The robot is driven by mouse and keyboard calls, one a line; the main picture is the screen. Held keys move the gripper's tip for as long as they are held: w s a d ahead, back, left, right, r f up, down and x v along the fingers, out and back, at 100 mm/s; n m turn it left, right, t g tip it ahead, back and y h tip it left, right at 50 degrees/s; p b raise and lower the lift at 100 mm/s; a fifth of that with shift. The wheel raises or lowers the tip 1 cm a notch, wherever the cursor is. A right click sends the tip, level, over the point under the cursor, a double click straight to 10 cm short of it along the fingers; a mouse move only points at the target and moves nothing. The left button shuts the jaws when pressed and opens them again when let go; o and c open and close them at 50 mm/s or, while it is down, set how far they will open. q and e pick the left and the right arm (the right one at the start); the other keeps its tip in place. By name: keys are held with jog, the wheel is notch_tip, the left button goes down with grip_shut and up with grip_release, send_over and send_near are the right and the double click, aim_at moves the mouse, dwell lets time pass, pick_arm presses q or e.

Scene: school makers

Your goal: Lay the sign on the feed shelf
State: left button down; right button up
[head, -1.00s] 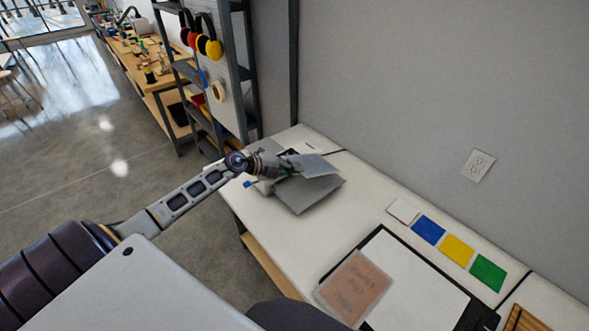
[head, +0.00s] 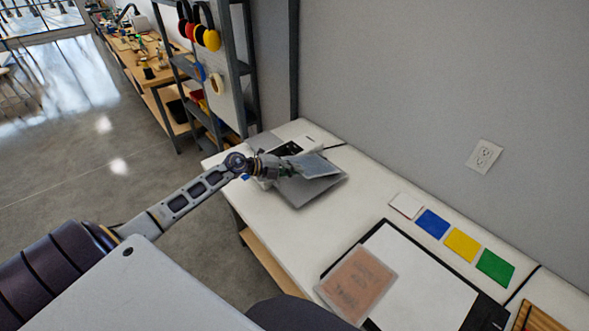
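The sign (head: 357,284) appears to be the pinkish-orange sheet with dark, blurred lettering and a clear border. It lies at an angle over the front left edge of a black-bordered white mat (head: 420,274). A flat grey panel (head: 306,194), which looks like the feed shelf, extends from a white machine (head: 289,149) at the far end of the table. My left gripper (head: 281,167) is at that machine, beside a thin blue-grey plate (head: 316,166) tilted above the panel. Its fingers are too small to tell whether they grip the plate. My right gripper is out of view.
White, blue (head: 432,223), yellow (head: 462,245) and green squares lie along the wall side of the white table (head: 268,223). A wooden slatted item (head: 535,318) is at the lower right. A metal rack (head: 236,80) stands beyond the table. The table middle is clear.

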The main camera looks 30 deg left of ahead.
pick_arm(q)
jog(key=shift+f+b, duration=0.35)
jog(key=shift+f, duration=0.45)
jog(key=c, duration=2.1)
grip_release()
jog(key=o, duration=0.5)
jog(key=shift+o, duration=0.2)
jog(key=shift+s, duration=0.1)
jog(key=shift+s+a+r+p, duration=0.15)
jog(key=shift+s+a+p, duration=0.1)
jog(key=shift+s+p, duration=0.35)
jog(key=shift+s+a+r+p, duration=0.15)
jog(key=shift+s+a+p, duration=0.1)
jog(key=shift+s+p, duration=0.3)
jog(key=shift+s+a+r+p, duration=0.2)
jog(key=shift+s+p, duration=0.15)
jog(key=shift+s, duration=0.25)
jog(key=shift+s+a+r+p, duration=0.1)
jog(key=shift+s+a+p, duration=0.05)
jog(key=shift+s+p, duration=0.35)
jog(key=shift+s+a+r+p, duration=0.1)
jog(key=shift+s+a+p, duration=0.15)
jog(key=shift+s, duration=0.4)
